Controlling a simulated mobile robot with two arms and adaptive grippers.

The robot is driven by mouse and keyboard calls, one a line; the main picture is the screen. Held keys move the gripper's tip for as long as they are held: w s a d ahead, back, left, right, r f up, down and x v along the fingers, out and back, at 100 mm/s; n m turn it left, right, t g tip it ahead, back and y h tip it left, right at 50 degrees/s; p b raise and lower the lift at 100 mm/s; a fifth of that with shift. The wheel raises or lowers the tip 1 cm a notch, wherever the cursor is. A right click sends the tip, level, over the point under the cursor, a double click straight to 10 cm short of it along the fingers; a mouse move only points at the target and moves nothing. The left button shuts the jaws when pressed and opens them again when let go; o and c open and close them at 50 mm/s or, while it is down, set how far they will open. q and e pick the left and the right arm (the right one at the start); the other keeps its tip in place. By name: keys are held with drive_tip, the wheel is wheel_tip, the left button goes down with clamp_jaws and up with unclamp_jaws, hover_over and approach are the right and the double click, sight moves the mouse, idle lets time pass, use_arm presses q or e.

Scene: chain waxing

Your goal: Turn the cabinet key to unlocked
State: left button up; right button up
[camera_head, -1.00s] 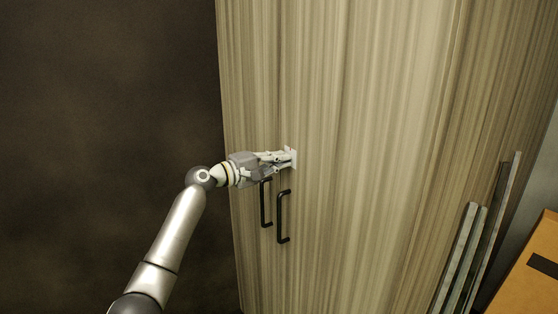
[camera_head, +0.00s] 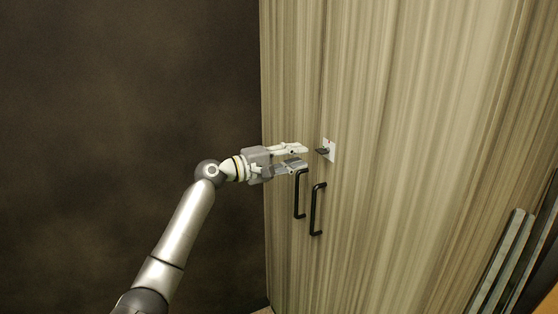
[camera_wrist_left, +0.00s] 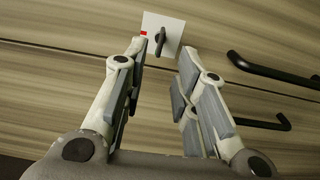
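The cabinet key (camera_head: 321,151) is a small dark piece standing out from a white lock plate (camera_head: 331,147) on the wood-grain cabinet door. In the left wrist view the key (camera_wrist_left: 160,40) shows on the white plate (camera_wrist_left: 174,31), with a small red mark at the plate's edge. My left gripper (camera_head: 305,156) is open and empty, a short way left of the key and apart from it. In the left wrist view the open fingers (camera_wrist_left: 165,60) stand apart, with the key beyond their tips. My right gripper is not in view.
Two black handles, a left one (camera_head: 299,194) and a right one (camera_head: 316,209), stick out just below the lock plate, close to my left gripper. Grey boards (camera_head: 505,262) lean at the lower right. Left of the cabinet is a dark, bare area.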

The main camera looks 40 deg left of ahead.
use_arm(q)
drive_tip(key=shift+v, duration=2.6)
wheel_tip(320, 180, down, 39)
drive_tip(key=s+a+g+y+b, duration=0.1)
drive_tip(key=g+y, duration=0.4)
drive_tip(key=s+d+f+m+g+y, duration=0.15)
drive_tip(key=s+f, duration=0.25)
drive_tip(key=f, duration=0.4)
drive_tip(key=s+d+f+m+g, duration=0.1)
drive_tip(key=s+d+f+g, duration=0.1)
drive_tip(key=s+f, duration=0.45)
drive_tip(key=s+d+f+m+g+b, duration=0.1)
drive_tip(key=s+d+f+m+g, duration=0.2)
drive_tip(key=s+f, duration=0.6)
drive_tip(key=s+d+f+m+g, duration=0.1)
drive_tip(key=s+d+f+m, duration=0.1)
drive_tip(key=s+d+f, duration=0.6)
drive_tip(key=s+d+f+m+g, duration=0.1)
drive_tip(key=s+d+f+m, duration=0.2)
drive_tip(key=s, duration=0.4)
drive_tip(key=s+d+f+m+g, duration=0.1)
drive_tip(key=s+d+f+m, duration=0.1)
drive_tip(key=s+d+f, duration=0.2)
drive_tip(key=s+d+f+m+g+b, duration=0.1)
drive_tip(key=s+d+f+m, duration=0.2)
drive_tip(key=s, duration=0.8)
drive_tip(key=shift+d+f+m, duration=0.35)
drive_tip(key=shift+d, duration=0.1)
